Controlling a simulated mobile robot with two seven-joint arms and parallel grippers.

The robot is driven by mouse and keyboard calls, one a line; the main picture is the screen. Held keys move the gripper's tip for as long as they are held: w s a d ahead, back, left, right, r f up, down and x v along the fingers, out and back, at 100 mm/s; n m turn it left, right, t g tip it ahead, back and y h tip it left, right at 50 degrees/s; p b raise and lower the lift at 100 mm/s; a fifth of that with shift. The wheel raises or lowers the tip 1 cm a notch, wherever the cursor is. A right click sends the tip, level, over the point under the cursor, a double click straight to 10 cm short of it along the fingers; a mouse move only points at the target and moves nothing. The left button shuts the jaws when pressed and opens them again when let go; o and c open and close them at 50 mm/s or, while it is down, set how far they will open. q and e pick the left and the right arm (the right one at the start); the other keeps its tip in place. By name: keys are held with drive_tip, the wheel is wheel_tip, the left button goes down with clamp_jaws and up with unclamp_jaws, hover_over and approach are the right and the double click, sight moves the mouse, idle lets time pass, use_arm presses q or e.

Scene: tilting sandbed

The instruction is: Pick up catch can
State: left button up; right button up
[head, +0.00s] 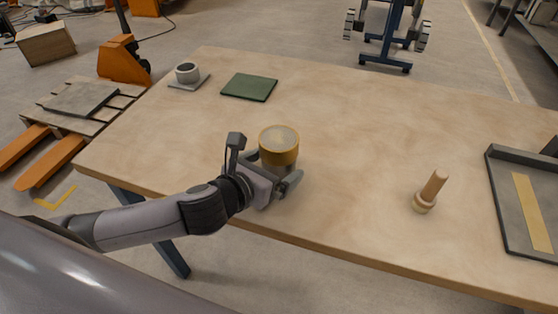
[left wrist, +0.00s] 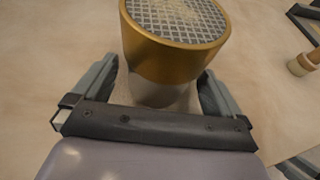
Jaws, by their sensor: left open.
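A round can (head: 279,165) with a pale grey lower wall stands upright on the wooden table, near its front edge. A gold-brass ring with a mesh top (head: 279,147) sits on it; the mesh shows clearly in the left wrist view (left wrist: 178,18), with some sandy grains on it. My left gripper (head: 278,171) is open, low at the can's near side. In the left wrist view one finger is on each side of the pale lower wall (left wrist: 155,92), below the gold ring. I cannot tell whether the fingers touch it. My right gripper is not in view.
A grey tray (head: 511,203) with a yellowish strip lies at the right edge. A green mat (head: 249,87) and a grey cup (head: 187,72) on a square plate are at the back left. The table's middle is clear.

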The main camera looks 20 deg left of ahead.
use_arm(q)
drive_tip(key=shift+x, duration=0.95)
drive_tip(key=shift+w+f, duration=0.15)
drive_tip(key=shift+w, duration=0.05)
drive_tip(key=c, duration=1.2)
drive_tip(key=shift+o, duration=0.2)
wheel_tip(320, 180, up, 20)
drive_tip(key=p, duration=0.4)
